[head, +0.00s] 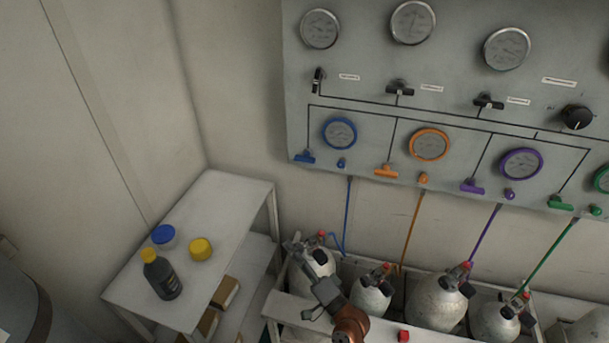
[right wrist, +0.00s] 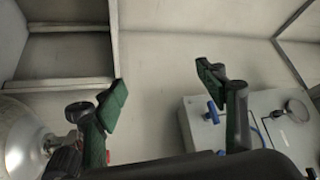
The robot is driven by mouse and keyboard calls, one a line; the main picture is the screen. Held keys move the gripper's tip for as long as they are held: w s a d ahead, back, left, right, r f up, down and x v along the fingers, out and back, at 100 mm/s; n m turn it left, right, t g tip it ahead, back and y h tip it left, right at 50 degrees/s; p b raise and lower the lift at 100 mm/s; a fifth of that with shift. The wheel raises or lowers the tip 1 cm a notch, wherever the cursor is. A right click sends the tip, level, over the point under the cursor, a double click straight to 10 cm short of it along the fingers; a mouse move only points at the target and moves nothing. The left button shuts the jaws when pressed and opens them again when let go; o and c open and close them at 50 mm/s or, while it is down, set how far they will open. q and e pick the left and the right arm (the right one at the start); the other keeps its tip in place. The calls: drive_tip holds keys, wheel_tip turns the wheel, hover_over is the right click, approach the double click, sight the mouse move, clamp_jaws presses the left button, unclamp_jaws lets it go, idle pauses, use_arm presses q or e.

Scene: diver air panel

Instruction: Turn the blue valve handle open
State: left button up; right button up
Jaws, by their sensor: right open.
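The blue valve handle (head: 305,157) is a small T-shaped lever at the lower left corner of the grey panel (head: 350,120), below and left of the blue-rimmed gauge (head: 340,133). In the right wrist view the blue handle (right wrist: 212,112) shows just beyond the right-hand finger, with a gap between them that I cannot judge. My right gripper (head: 300,280) is open and empty, low in front of the cylinders and well below the handle in the head view. Its two fingers (right wrist: 162,92) are spread wide in the wrist view. My left gripper is out of view.
Orange (head: 386,171), purple (head: 472,187) and green (head: 560,203) handles line the panel to the right. White cylinders (head: 436,302) with coloured hoses stand below. A white shelf table (head: 225,205) holds a dark bottle (head: 161,275) and blue and yellow lids at left.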

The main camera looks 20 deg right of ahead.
drive_tip(key=w+r+m+t+h, duration=0.2)
drive_tip(key=w+r+m+t, duration=0.1)
drive_tip(key=r+m, duration=0.3)
drive_tip(key=m+g+h, duration=0.4)
drive_tip(key=m+h, duration=1.5)
drive_tip(key=m, duration=0.8)
approach(304, 161)
drive_tip(key=x, duration=1.1)
drive_tip(key=shift+b, duration=0.3)
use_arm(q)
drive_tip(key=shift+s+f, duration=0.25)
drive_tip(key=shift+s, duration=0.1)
use_arm(e)
drive_tip(key=shift+c, duration=0.7)
